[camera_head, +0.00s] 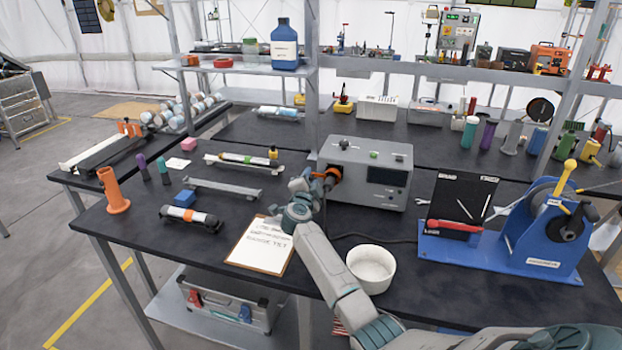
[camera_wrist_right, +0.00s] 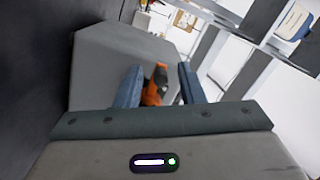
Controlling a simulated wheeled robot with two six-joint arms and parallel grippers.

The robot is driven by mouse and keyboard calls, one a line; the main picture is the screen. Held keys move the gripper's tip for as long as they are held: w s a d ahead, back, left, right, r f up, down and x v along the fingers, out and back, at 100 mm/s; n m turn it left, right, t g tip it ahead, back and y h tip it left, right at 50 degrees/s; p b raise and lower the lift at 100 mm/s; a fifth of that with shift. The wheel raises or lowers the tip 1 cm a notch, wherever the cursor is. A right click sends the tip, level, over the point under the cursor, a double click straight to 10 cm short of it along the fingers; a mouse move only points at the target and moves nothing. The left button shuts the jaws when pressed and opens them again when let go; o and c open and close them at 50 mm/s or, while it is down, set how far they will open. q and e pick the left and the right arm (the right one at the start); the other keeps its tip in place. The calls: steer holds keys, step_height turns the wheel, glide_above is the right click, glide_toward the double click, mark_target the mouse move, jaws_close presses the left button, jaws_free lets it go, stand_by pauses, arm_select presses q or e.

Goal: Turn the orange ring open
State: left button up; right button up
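The orange ring (camera_head: 328,177) is on the left side of a grey box-shaped device (camera_head: 364,172) on the black bench. Part of the ring is hidden behind my right gripper (camera_head: 312,183), which is right up at that side of the device. In the right wrist view the orange part (camera_wrist_right: 155,84) lies between the two blue-grey fingers of my right gripper (camera_wrist_right: 158,84). The fingers stand apart, with a gap visible on each side of the orange part. I cannot tell whether a finger touches it. My left gripper is not in view.
A clipboard (camera_head: 262,246) lies left of my right arm, and a white bowl (camera_head: 371,269) stands to its right. A blue reel stand (camera_head: 520,243) is farther right. A shelf post (camera_head: 312,75) rises behind the device. Bench (camera_head: 225,215) left of the clipboard has some bare room.

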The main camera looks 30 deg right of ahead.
steer(key=shift+w+d, duration=0.35)
steer(key=shift+d, duration=0.05)
